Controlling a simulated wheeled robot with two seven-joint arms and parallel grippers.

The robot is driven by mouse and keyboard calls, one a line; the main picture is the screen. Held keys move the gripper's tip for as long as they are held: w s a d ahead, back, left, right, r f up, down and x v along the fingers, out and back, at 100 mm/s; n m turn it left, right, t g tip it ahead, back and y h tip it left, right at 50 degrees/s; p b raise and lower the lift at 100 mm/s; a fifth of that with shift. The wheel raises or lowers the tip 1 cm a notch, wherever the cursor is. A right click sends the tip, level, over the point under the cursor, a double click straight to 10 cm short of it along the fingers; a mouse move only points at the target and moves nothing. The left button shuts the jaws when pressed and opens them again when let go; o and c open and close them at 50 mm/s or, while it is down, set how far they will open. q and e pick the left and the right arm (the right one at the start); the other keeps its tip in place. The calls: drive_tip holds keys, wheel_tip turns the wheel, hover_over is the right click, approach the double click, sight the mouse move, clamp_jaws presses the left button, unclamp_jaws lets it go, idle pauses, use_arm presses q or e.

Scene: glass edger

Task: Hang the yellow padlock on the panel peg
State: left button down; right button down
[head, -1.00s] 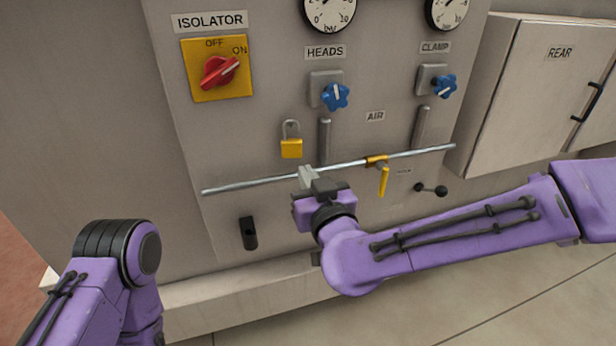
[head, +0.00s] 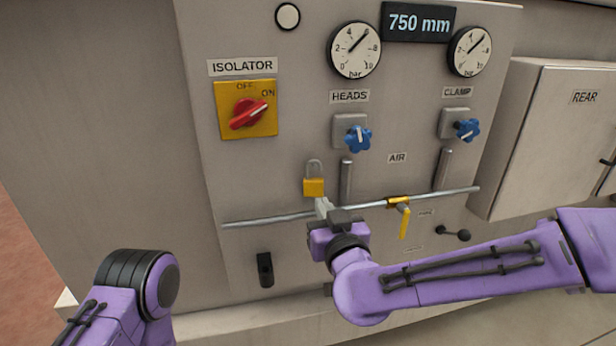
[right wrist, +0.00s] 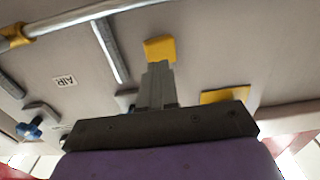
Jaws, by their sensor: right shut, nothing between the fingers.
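I cannot make out the peg behind the shackle. My right gripper (head: 322,204) is shut and empty, its tips just below the padlock's body. In the right wrist view the shut fingers (right wrist: 157,68) point at the yellow padlock body (right wrist: 160,48); I cannot tell whether they touch it. My left gripper is out of view; only my left arm shows at lower left.
A horizontal metal rail (head: 270,219) crosses the panel just below the padlock, with a yellow-handled valve (head: 404,220) on it. The isolator switch (head: 248,112) is up and left. Blue knobs (head: 358,138) are at upper right. A black handle (head: 265,269) is below the rail.

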drive_tip(key=shift+p+x, duration=0.3)
drive_tip(key=shift+x, duration=2)
drive_tip(key=shift+v, duration=1.55)
idle(0.8)
approach(315, 191)
drive_tip(key=shift+v, duration=1.25)
